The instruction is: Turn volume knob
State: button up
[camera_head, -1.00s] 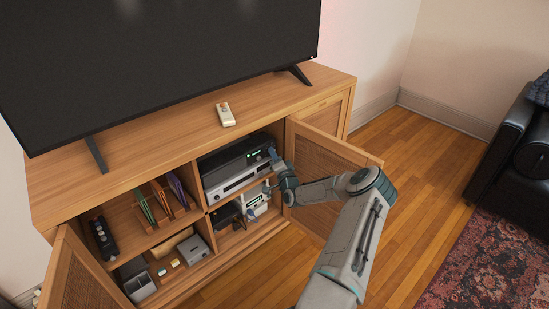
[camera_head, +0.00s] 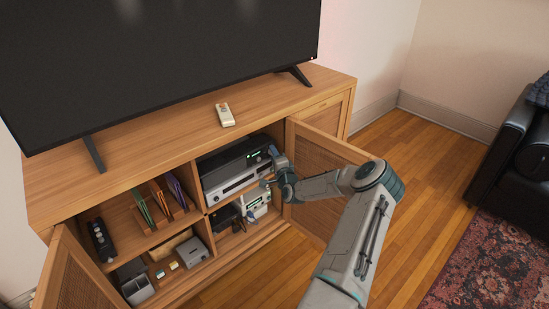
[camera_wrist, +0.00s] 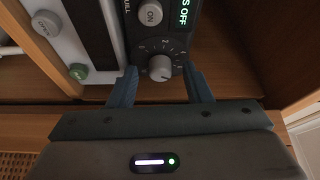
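The volume knob (camera_wrist: 160,68) is a small round grey knob on a dark panel, with a numbered scale around it. My gripper (camera_wrist: 160,76) is open, with one blue-grey finger on each side of the knob and visible gaps between fingers and knob. In the head view my gripper (camera_head: 275,166) is at the right front of the black and silver audio units (camera_head: 232,170) in the cabinet; the knob is too small to make out there.
The right cabinet door (camera_head: 325,165) stands open close to my arm, and the left door (camera_head: 75,275) is open too. A white device (camera_head: 256,203) sits in the compartment below. A remote (camera_head: 225,114) lies on the cabinet top beneath the TV (camera_head: 150,60).

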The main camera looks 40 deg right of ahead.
jog(key=shift+s, duration=0.1)
jog(key=p+v, duration=0.1)
jog(key=v, duration=1.2)
jog(key=shift+s, duration=0.35)
jog(key=shift+w+a+p, duration=0.1)
jog(key=shift+a+p, duration=0.05)
jog(key=shift+p, duration=0.15)
jog(key=w+a+r+n+g+y+p, duration=0.2)
jog(key=a+r+n+g+y+p, duration=0.5)
jog(key=a+r+n, duration=0.85)
jog(key=s+a+r+n+g+p, duration=0.2)
jog(key=s+a+r+g+p, duration=0.2)
jog(key=s+a+r, duration=0.6)
jog(key=s+a+r+n+g+h+p, duration=0.1)
jog(key=s+a+r+n+g+p, duration=0.1)
jog(key=s+a+r+p, duration=0.5)
jog(key=s+a+r+g, duration=0.1)
jog(key=s+a+r, duration=0.3)
jog(key=s+r, duration=0.4)
jog(key=shift+r+n+g, duration=0.35)
jog(key=shift+r+g, duration=0.05)
jog(key=shift+r, duration=0.05)
